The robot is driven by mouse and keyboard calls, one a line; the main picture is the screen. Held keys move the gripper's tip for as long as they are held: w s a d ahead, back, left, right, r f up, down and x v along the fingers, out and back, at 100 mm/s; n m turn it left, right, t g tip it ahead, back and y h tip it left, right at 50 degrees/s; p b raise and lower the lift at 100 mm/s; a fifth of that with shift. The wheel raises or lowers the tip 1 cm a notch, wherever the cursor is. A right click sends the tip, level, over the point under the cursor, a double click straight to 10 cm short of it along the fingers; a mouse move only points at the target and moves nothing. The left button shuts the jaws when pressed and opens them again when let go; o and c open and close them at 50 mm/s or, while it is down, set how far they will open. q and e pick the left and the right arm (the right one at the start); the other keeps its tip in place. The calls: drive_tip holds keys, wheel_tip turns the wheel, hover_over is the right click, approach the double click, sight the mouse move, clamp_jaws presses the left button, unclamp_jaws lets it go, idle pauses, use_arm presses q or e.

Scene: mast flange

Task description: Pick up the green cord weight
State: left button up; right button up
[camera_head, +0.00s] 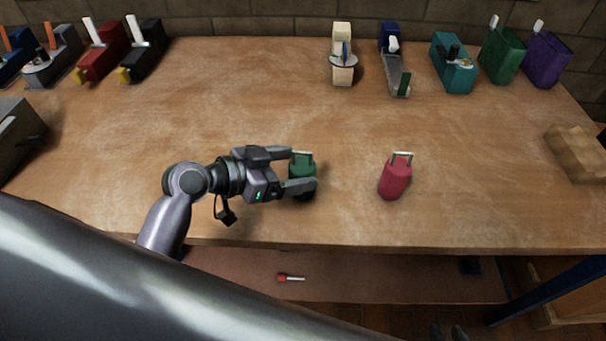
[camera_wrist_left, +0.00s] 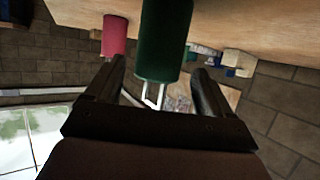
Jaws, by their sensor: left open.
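The green cord weight (camera_head: 301,166) stands on the wooden table, a small dark green cylinder with a pale metal loop on top. My left gripper (camera_head: 302,170) is open, with its fingers on either side of the green weight. In the left wrist view the green weight (camera_wrist_left: 164,45) shows between and beyond the open fingers (camera_wrist_left: 160,88), its loop pointing toward the gripper. I cannot tell whether either finger touches it. A red cord weight (camera_head: 394,178) with a similar loop stands to the right, clear of the gripper; it also shows in the left wrist view (camera_wrist_left: 114,36). My right gripper is not in view.
Several coloured devices line the table's back edge, including a teal one (camera_head: 453,66) and a red one (camera_head: 101,55). A wooden block (camera_head: 575,152) sits at the right edge, a grey box (camera_head: 18,135) at the left. A red-handled tool (camera_head: 290,278) lies on the lower shelf.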

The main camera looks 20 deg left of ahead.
sight(309, 167)
use_arm(q)
drive_tip(key=shift+x, duration=2.2)
drive_tip(key=shift+s, duration=0.15)
drive_tip(key=c, duration=1.3)
